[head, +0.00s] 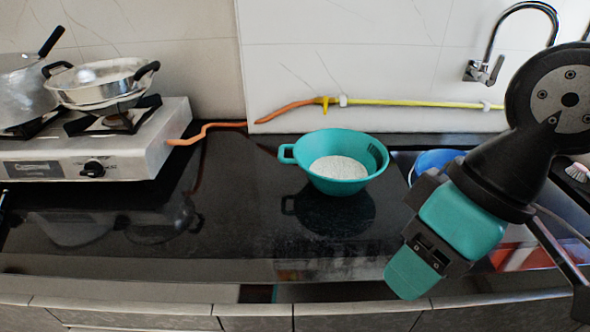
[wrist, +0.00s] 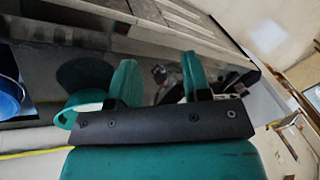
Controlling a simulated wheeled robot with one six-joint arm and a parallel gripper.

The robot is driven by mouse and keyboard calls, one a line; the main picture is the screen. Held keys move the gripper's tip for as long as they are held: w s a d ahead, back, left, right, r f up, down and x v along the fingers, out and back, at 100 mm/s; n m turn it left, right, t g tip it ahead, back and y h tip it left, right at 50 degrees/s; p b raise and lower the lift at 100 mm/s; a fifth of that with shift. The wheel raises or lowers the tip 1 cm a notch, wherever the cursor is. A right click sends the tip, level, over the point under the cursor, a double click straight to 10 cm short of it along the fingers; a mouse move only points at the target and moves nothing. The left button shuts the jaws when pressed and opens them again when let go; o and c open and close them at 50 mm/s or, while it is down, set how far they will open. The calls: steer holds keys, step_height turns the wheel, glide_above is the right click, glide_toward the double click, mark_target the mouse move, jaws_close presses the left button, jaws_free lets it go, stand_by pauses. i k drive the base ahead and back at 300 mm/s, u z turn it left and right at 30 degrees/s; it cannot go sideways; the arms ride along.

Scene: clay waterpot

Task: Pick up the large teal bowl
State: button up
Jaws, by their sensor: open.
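The large teal bowl (head: 342,187) stands upright on the black counter in the head view, with a loop handle on its left and white grain-like contents inside. My gripper (head: 408,284) is to the right of the bowl and nearer the counter's front edge, apart from it. In the wrist view my gripper (wrist: 158,76) shows two teal fingers spread apart with nothing held between them. Part of the bowl (wrist: 70,112) shows at the lower left there, outside the fingers, and my gripper's body hides the rest.
A white gas stove (head: 50,160) with metal pots is at the left. A yellow and orange hose (head: 400,102) runs along the wall. A blue bucket (head: 432,160) is in the sink area right of the bowl, below the tap (head: 484,70). The counter left of the bowl is clear.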

mark_target(339, 162)
steer(key=z, duration=0.4)
steer(key=k, duration=0.15)
steer(key=z, duration=2.05)
steer(key=k, duration=1.7)
steer(key=u, duration=2.25)
steer(key=i, duration=1)
